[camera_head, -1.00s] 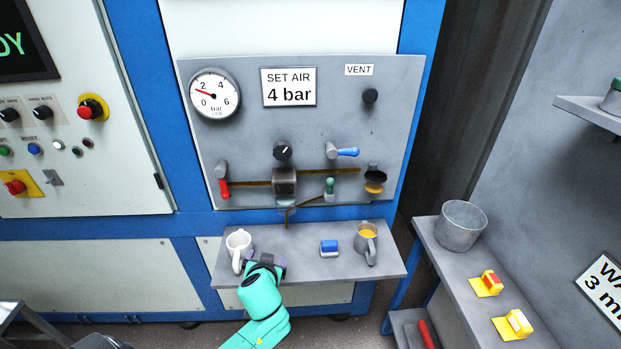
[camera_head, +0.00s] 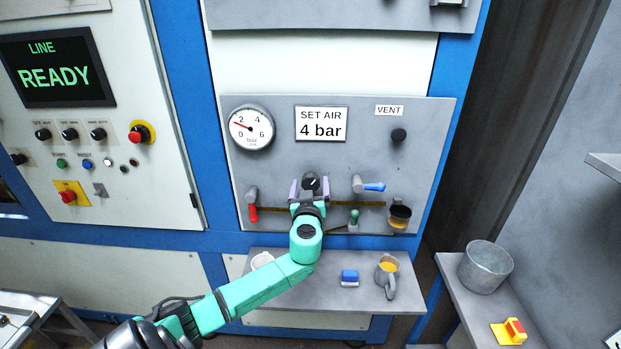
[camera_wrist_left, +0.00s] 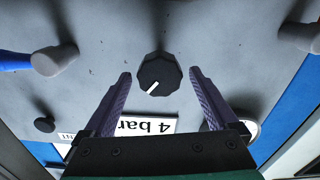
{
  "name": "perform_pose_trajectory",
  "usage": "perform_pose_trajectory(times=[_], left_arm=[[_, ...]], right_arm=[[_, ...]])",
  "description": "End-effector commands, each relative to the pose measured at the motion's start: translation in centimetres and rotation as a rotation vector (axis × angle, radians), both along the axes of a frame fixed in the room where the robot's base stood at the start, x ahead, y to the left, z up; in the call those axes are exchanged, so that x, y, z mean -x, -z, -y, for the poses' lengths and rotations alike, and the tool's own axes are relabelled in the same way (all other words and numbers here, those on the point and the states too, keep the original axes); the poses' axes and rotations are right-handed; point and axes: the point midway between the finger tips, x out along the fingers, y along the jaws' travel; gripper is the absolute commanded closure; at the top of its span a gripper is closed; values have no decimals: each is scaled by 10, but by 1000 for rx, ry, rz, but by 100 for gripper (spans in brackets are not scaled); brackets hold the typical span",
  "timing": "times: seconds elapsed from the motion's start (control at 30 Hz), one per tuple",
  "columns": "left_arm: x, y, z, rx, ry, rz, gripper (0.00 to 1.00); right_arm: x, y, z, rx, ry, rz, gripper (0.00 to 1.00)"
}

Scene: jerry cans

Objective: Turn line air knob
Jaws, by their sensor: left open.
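The line air knob (camera_head: 311,182) is a black knob with a white pointer mark on the grey panel (camera_head: 420,130). My left gripper (camera_head: 310,187) is open, with one finger on each side of the knob in the head view. In the left wrist view the knob (camera_wrist_left: 159,75) lies centred beyond the purple fingertips (camera_wrist_left: 160,76), with gaps on both sides. The gauge (camera_head: 250,128) at the panel's upper left has its red needle a little below 2. The sign (camera_head: 321,124) reads SET AIR 4 bar. My right gripper is not in view.
A red-handled valve (camera_head: 252,205) is left of the knob and a blue-handled valve (camera_head: 369,185) is right. A vent knob (camera_head: 398,135) is above right.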

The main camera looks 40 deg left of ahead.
Motion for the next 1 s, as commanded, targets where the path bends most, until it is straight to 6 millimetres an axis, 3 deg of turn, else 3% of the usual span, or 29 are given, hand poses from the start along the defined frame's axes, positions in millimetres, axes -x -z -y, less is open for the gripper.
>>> perform_pose_trajectory(times=[0.3, 0.37, 0.53, 0.77, 1.0], left_arm=[[-6, 1, -4, 0, 0, -1, 7], [-6, 1, -4, 0, 0, -1, 26], [-5, 1, -4, 0, 0, -1, 91], [-5, 2, -4, -8, 0, -8, 93], [-5, 5, -4, -71, -1, -55, 93]], right_arm=[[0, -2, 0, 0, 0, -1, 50], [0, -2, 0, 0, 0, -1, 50], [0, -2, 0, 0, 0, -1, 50], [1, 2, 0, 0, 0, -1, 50], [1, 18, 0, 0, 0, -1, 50]])
